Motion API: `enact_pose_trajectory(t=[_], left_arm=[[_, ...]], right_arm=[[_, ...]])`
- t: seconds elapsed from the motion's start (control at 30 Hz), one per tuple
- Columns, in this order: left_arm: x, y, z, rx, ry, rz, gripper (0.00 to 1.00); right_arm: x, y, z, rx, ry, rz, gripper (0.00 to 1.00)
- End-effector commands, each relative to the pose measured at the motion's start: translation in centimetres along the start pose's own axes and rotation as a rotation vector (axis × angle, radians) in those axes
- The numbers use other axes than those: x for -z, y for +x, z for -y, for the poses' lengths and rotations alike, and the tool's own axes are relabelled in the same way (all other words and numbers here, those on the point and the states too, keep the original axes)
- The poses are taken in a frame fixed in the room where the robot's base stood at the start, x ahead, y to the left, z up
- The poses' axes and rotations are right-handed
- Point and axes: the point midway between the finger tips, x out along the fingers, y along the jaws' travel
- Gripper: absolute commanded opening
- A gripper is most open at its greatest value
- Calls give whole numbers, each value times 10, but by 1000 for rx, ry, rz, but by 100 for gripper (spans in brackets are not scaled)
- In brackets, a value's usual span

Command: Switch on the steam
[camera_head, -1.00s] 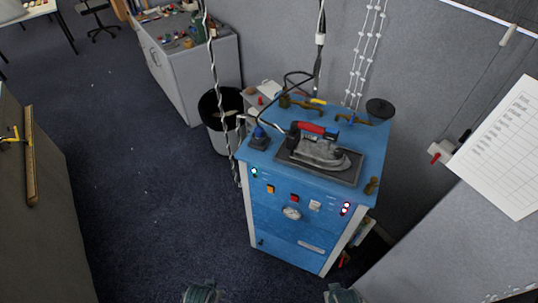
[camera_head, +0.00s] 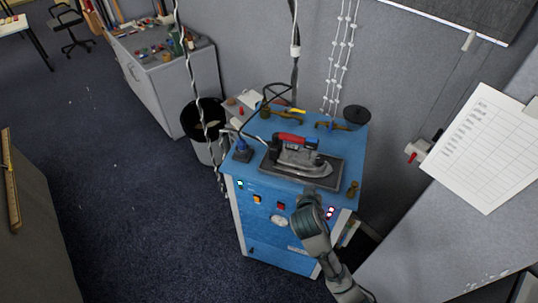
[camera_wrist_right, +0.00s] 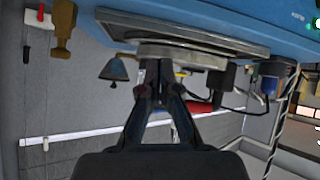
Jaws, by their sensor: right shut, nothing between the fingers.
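The blue steam station (camera_head: 235,206) stands on the floor ahead, with an iron (camera_head: 300,155) on a dark plate (camera_head: 327,172) on top. Its front carries an orange switch (camera_head: 257,198), a red switch (camera_head: 281,206), a round gauge (camera_head: 279,221) and red lights (camera_head: 330,212). My right gripper (camera_head: 309,190) is shut and empty. It appears in front of the panel's upper edge, right of the red switch, covering part of the panel. In the right wrist view my fingers (camera_wrist_right: 157,72) meet in front of the iron's plate; contact is unclear. My left gripper is out of view.
A black bin (camera_head: 204,122) stands left of the station, with hanging cables (camera_head: 196,85) close by. A grey panel with a paper list (camera_head: 485,147) is at the right. Open carpet (camera_head: 120,200) lies to the left.

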Motion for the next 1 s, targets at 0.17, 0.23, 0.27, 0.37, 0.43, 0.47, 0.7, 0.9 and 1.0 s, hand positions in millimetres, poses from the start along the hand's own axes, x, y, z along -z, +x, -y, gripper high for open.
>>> enact_pose_trajectory(t=[0.17, 0.23, 0.27, 0.37, 0.43, 0.47, 0.7, 0.9, 1.0], left_arm=[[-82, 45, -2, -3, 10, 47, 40], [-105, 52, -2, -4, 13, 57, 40], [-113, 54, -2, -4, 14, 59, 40], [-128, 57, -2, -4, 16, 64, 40], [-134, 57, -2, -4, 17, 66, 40], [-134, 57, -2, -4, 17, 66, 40], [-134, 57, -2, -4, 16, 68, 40], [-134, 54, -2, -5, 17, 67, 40], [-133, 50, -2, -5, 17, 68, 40]], right_arm=[[106, -28, 2, -102, 81, -220, 0], [131, -38, 1, -129, 106, -279, 0], [139, -42, 1, -138, 116, -299, 0], [156, -51, 0, -157, 135, -341, 0], [162, -53, -1, -163, 142, -354, 0], [162, -54, -1, -164, 143, -356, 0], [162, -53, -1, -163, 143, -355, 0], [166, -44, -3, -166, 139, -353, 0], [172, -30, -7, -169, 139, -352, 0]])
